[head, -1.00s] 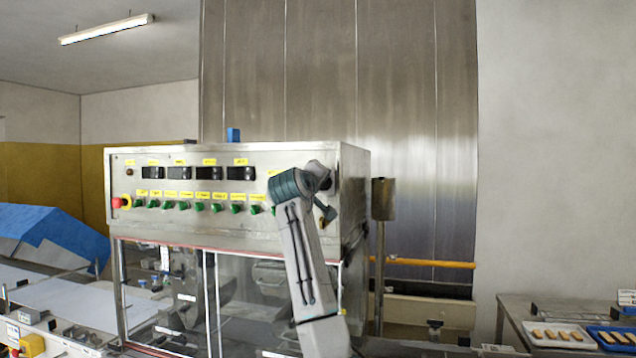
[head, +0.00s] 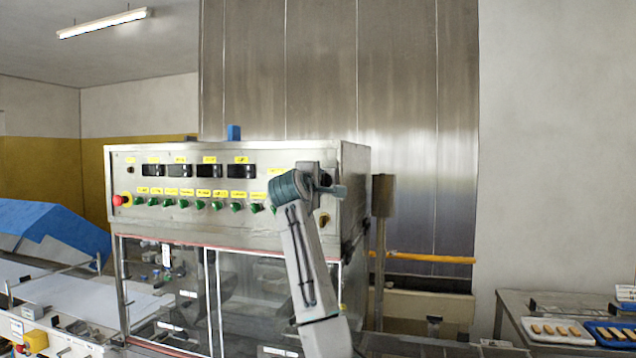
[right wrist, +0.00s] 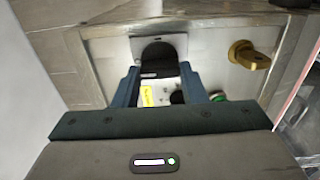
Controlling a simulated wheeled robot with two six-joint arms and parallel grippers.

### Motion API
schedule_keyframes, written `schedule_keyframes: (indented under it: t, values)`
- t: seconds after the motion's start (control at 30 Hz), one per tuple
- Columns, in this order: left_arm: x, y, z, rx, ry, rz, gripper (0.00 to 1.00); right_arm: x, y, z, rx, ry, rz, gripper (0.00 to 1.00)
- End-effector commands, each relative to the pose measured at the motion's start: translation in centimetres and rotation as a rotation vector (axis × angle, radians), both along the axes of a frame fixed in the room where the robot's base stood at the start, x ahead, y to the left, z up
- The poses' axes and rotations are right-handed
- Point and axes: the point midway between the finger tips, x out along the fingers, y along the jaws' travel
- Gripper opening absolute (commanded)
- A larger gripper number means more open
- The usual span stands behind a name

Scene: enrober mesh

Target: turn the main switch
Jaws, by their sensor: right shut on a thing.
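The main switch shows in the right wrist view as a black handle (right wrist: 158,60) on a pale square plate on the metal panel. My right gripper (right wrist: 158,80) is shut on this handle, with one blue-grey finger on each side. In the head view my right gripper (head: 328,189) is at the upper right of the control cabinet's front (head: 230,220), and it hides the switch. My left gripper is in neither view.
A brass-coloured knob (right wrist: 248,55) sits beside the switch; it also shows below my gripper in the head view (head: 323,218). A red emergency button (head: 119,200) and a row of green knobs (head: 200,205) are further left. A post (head: 382,197) stands right of the cabinet.

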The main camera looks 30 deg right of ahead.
Motion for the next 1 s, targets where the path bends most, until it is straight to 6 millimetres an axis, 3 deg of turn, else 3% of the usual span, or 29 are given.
schedule_keyframes:
  t: [0.43, 0.47, 0.57, 0.87, 1.0]
  values:
    - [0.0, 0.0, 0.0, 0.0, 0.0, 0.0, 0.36, 0.0, 0.0, -0.1, -0.008, 0.009, 0.0, 0.15]
    - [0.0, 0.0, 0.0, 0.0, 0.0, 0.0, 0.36, 0.0, 0.0, -0.1, -0.007, 0.01, 0.0, 0.4]
    - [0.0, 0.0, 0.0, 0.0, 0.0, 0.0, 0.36, 0.0, 0.0, -0.1, -0.006, 0.009, 0.0, 0.6]
    - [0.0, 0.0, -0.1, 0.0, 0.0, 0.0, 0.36, 0.0, 0.1, -0.1, -0.006, 0.008, 0.0, 0.6]
    - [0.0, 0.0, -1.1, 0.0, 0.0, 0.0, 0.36, -0.8, 1.1, -0.4, -0.006, 0.005, 0.001, 0.6]
